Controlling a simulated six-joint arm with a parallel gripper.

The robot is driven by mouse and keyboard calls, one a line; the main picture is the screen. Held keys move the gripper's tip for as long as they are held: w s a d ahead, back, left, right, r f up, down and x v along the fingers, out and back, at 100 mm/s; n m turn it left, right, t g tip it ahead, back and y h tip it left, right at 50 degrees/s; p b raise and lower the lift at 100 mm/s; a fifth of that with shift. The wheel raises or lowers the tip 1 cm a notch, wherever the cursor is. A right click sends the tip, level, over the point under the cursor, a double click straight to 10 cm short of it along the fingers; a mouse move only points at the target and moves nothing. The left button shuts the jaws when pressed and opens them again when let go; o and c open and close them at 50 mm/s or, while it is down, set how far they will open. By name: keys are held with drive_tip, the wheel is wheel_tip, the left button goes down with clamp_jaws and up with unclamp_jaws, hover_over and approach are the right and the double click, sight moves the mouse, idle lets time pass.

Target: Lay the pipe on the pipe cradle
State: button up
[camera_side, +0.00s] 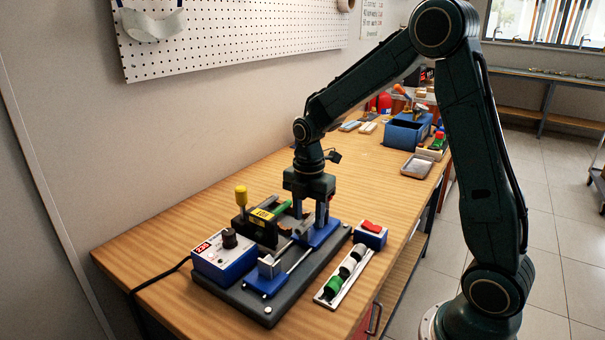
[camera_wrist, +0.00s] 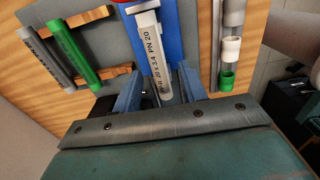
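A pale grey printed pipe (camera_wrist: 152,55) lies lengthwise along a blue support in the wrist view. This support, which looks like the pipe cradle (camera_wrist: 177,30), is on the bench machine; its blue base (camera_side: 322,236) shows below my gripper in the side view. My gripper (camera_side: 308,220) points down over it. In the wrist view, the fingers (camera_wrist: 160,90) stand either side of the pipe with narrow gaps showing, so they look open.
A control box (camera_side: 222,258) with a red display and a yellow-handled lever (camera_side: 241,196) stand near the gripper. A tray of fittings (camera_side: 330,294) and a red-switch box (camera_side: 370,236) are at the right. A green pipe (camera_wrist: 75,50) lies left in the wrist view. Blue bins (camera_side: 404,135) are farther back.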

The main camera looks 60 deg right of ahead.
wheel_tip(320, 180, up, 14)
idle(0.9)
drive_tip(key=s+a+m+t, duration=0.2)
drive_tip(key=s+a+m, duration=0.2)
drive_tip(key=s+m, duration=0.5)
drive_tip(key=s+a+r+m+t, duration=0.1)
drive_tip(key=s+a+m+t, duration=0.2)
drive_tip(key=s+m, duration=0.6)
drive_tip(key=s+a, duration=0.1)
drive_tip(key=s, duration=0.2)
drive_tip(key=shift+a+t, duration=0.15)
drive_tip(key=shift+t, duration=0.15)
idle(1.4)
